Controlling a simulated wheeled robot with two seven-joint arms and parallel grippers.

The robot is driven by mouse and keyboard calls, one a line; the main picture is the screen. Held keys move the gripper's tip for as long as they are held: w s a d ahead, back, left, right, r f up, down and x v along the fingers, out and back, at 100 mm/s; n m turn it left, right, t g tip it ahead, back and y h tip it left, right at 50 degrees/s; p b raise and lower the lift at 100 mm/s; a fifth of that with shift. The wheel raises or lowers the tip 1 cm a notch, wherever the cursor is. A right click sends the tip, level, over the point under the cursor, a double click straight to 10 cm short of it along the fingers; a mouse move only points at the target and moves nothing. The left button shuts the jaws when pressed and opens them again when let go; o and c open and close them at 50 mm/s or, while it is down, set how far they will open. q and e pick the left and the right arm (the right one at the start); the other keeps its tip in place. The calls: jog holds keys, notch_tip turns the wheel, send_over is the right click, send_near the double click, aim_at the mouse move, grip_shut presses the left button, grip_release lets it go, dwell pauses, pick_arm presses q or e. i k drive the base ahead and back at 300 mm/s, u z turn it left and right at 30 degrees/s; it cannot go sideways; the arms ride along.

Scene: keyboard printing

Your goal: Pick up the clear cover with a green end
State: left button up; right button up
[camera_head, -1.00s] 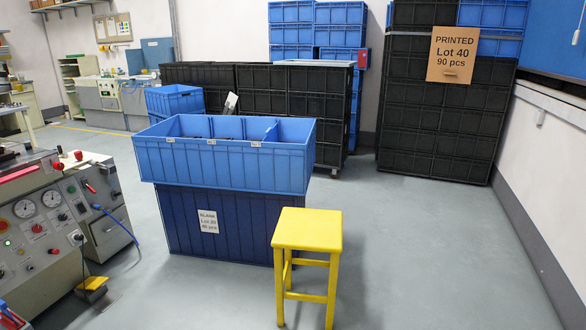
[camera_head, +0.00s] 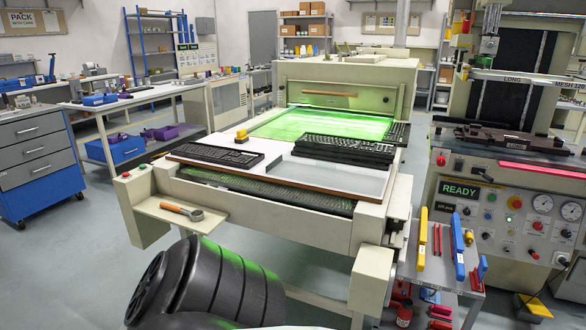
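No clear cover with a green end can be made out for sure. A pale, see-through-looking flat piece (camera_head: 340,177) lies on the board at the front of the green-lit machine (camera_head: 345,75), but I cannot tell whether it is a cover, and no green end shows on it. Neither of my grippers is in view. Only a dark, ribbed part of my own arm shows at the bottom left.
A handled tool (camera_head: 182,211) lies on the machine's left shelf. A tool cart (camera_head: 437,270) and control panel (camera_head: 500,215) stand right. Floor is free at left.

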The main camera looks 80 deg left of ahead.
aim_at(354, 178)
jog(key=u, duration=2.75)
jog(key=i, duration=1)
